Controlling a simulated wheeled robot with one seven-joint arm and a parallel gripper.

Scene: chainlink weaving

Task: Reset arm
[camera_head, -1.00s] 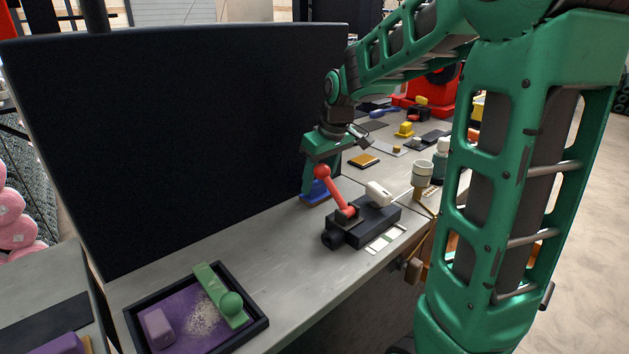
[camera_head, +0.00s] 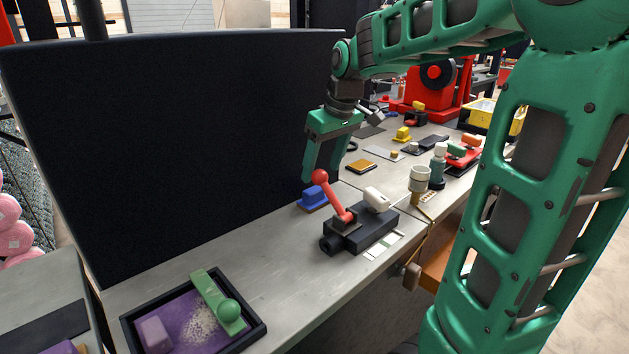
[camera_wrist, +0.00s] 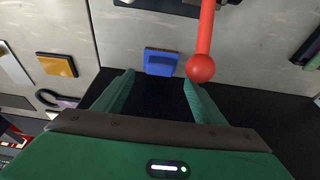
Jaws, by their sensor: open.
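My gripper (camera_head: 322,168) is green and points down above the bench, behind the red ball-ended lever (camera_head: 334,193). In the wrist view my gripper (camera_wrist: 158,92) has its two fingers well apart with nothing held between them. The lever's red ball (camera_wrist: 201,68) shows close to the right fingertip there; I cannot tell whether they touch. A blue block (camera_head: 313,197) sits on the bench below the gripper, and the same blue block (camera_wrist: 160,62) shows ahead of the fingers in the wrist view.
A large dark panel (camera_head: 170,140) stands along the bench's back, close to my gripper. A black-rimmed tray (camera_head: 258,333) with purple contents and a green tool (camera_head: 217,301) lies at front left. A cup (camera_head: 419,180) and a bottle (camera_head: 438,165) stand right. Bare bench lies between tray and box.

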